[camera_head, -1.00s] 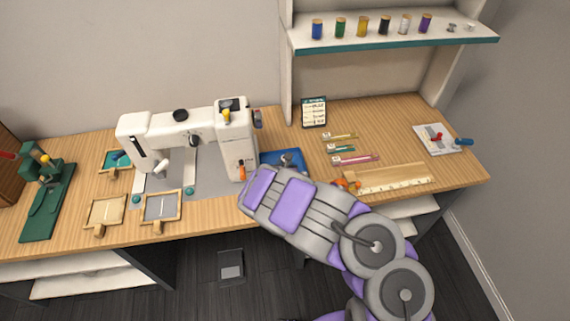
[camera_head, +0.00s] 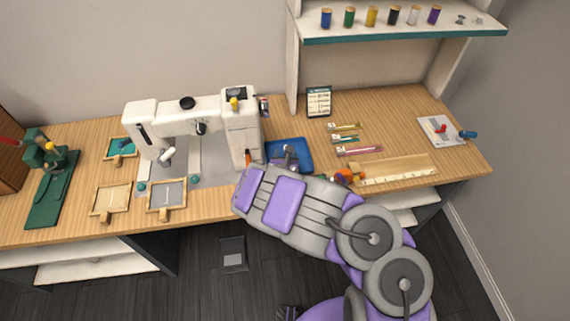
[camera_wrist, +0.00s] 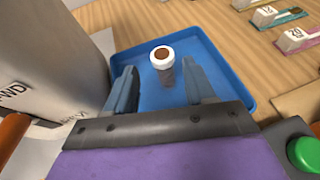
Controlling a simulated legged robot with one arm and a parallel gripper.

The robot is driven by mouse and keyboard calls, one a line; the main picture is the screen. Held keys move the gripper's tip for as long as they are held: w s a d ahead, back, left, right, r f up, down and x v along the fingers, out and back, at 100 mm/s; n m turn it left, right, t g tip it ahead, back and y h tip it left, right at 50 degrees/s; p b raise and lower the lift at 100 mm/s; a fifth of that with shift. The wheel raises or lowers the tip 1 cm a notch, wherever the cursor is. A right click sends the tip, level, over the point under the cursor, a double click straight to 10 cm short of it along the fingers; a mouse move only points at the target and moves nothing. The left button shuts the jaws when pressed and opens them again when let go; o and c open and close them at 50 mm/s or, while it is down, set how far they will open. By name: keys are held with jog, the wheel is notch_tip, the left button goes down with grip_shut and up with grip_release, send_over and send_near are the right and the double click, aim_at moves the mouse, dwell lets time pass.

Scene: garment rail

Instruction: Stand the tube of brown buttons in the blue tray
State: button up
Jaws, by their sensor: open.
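The blue tray (camera_head: 305,151) lies on the table just right of the sewing machine, and it fills the middle of the wrist view (camera_wrist: 217,65). In the wrist view a tube (camera_wrist: 162,56) with a white rim and brown top appears upright within the tray; its lower part is partly hidden. My gripper (camera_wrist: 160,88) is open, with one finger on each side of the tube and a visible gap on the left. In the head view my arm covers the tray's front, and the tube cannot be made out.
The white sewing machine (camera_head: 238,130) stands close on the tray's left. Labelled packets (camera_head: 345,139), a wooden ruler (camera_head: 400,169) and an orange item (camera_head: 343,177) lie to the right. A small sign (camera_head: 319,101) stands behind. A green knob (camera_wrist: 303,153) shows in the wrist view.

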jog(key=p+v, duration=0.1)
jog(key=v, duration=0.1)
jog(key=p+v, duration=0.1)
jog(key=v, duration=0.2)
jog(key=p+v, duration=0.2)
jog(key=v, duration=0.1)
jog(key=shift+s+d+r, duration=0.1)
jog(key=shift+d, duration=0.3)
jog(key=shift+s+a+r, duration=0.15)
jog(key=shift+s+r, duration=0.1)
jog(key=shift+s, duration=0.45)
